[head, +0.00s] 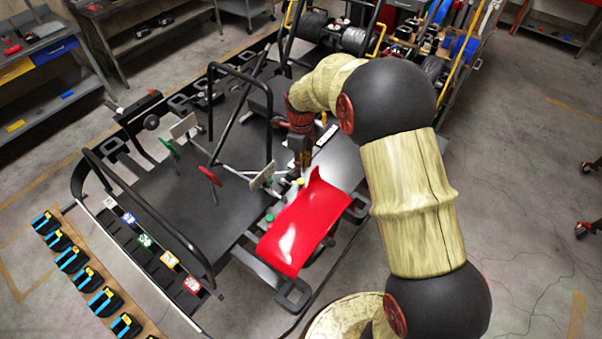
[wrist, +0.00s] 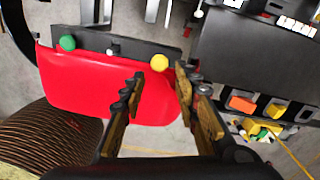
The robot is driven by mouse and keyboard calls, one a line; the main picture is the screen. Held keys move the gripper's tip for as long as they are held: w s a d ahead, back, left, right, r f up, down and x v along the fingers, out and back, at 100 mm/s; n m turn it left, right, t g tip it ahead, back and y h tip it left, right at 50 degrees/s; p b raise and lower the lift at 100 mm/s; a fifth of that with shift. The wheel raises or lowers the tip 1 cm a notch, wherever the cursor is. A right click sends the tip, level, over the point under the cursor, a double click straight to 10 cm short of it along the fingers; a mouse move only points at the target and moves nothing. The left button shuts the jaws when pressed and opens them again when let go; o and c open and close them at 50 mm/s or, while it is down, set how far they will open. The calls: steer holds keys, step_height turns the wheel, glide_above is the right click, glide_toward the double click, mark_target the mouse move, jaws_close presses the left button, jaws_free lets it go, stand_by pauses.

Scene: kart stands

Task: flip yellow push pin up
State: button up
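The yellow push pin (wrist: 159,62) is a round yellow knob at the right end of a dark bar along the red panel (wrist: 95,88). In the head view the yellow push pin (head: 300,181) shows small beside the upper end of the red panel (head: 300,228). My gripper (wrist: 159,72) is open, with its two fingers apart and nothing between them. In the wrist picture the yellow knob appears between the fingertips; I cannot tell whether they touch it. In the head view my gripper (head: 302,163) points down just above the yellow knob.
A green knob (wrist: 67,43) and a small whitish knob (wrist: 112,48) sit on the same bar. The kart stand's black tubular frame (head: 240,75) rises left of my gripper. Dark blocks with orange and yellow parts (wrist: 243,104) lie to the right in the wrist view.

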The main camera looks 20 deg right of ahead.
step_height(320, 180, up, 6)
stand_by(0.7)
